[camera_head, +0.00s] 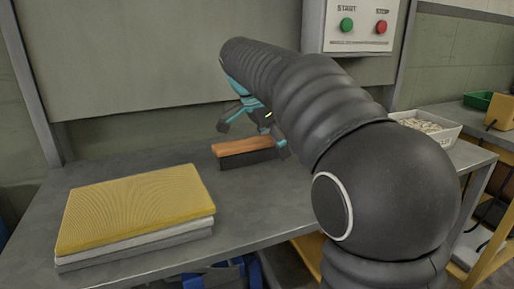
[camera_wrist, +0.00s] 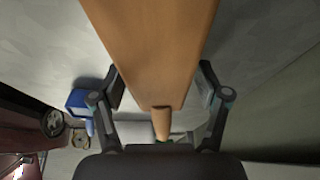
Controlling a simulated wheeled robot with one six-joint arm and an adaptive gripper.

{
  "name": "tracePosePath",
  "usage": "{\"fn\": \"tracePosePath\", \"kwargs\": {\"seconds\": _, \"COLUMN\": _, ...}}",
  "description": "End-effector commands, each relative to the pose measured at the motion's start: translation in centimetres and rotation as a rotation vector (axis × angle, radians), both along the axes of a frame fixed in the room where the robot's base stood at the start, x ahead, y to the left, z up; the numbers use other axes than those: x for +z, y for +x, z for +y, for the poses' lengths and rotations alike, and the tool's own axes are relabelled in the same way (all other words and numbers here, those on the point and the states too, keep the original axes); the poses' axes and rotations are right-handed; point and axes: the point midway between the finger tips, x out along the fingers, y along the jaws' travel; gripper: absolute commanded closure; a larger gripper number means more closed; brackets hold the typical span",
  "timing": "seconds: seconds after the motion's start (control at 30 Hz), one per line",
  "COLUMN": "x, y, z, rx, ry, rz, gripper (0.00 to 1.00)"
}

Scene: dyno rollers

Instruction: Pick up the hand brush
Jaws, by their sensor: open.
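The hand brush (camera_head: 247,146) has an orange-brown wooden back and dark bristles, and sits on the grey bench (camera_head: 250,205). Its right part is partly hidden by my arm in the head view. In the wrist view its wooden back (camera_wrist: 150,45) runs from the top edge down to a narrow stub (camera_wrist: 161,123). My gripper (camera_wrist: 160,85) is open, with one finger on each side of the brush's lower end. In the head view my gripper (camera_head: 252,137) is just above and beside the brush, partly hidden by my arm. I cannot tell whether the fingers touch it.
A stack of grey sheets topped by a yellow pad (camera_head: 135,207) lies on the bench's left. A panel with green and red buttons (camera_head: 360,27) hangs behind. A white bin (camera_head: 427,128) stands at right. The bench between the pad and brush is clear.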

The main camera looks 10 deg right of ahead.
Motion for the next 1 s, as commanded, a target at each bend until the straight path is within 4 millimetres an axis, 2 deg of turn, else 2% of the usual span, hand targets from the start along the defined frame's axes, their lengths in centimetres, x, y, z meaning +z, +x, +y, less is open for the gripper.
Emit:
{"fn": "tracePosePath", "kwargs": {"seconds": 0.17, "x": 0.0, "y": 0.0, "z": 0.0, "rx": 0.0, "ry": 0.0, "rz": -0.001, "gripper": 0.25}}
{"fn": "tracePosePath", "kwargs": {"seconds": 0.27, "x": 0.0, "y": 0.0, "z": 0.0, "rx": 0.0, "ry": 0.0, "rz": -0.001, "gripper": 0.45}}
{"fn": "tracePosePath", "kwargs": {"seconds": 0.47, "x": 0.0, "y": 0.0, "z": 0.0, "rx": 0.0, "ry": 0.0, "rz": -0.001, "gripper": 0.95}}
{"fn": "tracePosePath", "kwargs": {"seconds": 0.5, "x": 0.0, "y": 0.0, "z": 0.0, "rx": 0.0, "ry": 0.0, "rz": -0.001, "gripper": 0.98}}
{"fn": "tracePosePath", "kwargs": {"seconds": 0.77, "x": 0.1, "y": 0.0, "z": 0.0, "rx": 0.0, "ry": 0.0, "rz": -0.001, "gripper": 0.99}}
{"fn": "tracePosePath", "kwargs": {"seconds": 1.0, "x": 1.8, "y": 0.1, "z": 0.0, "rx": 0.001, "ry": 0.0, "rz": -0.004, "gripper": 0.99}}
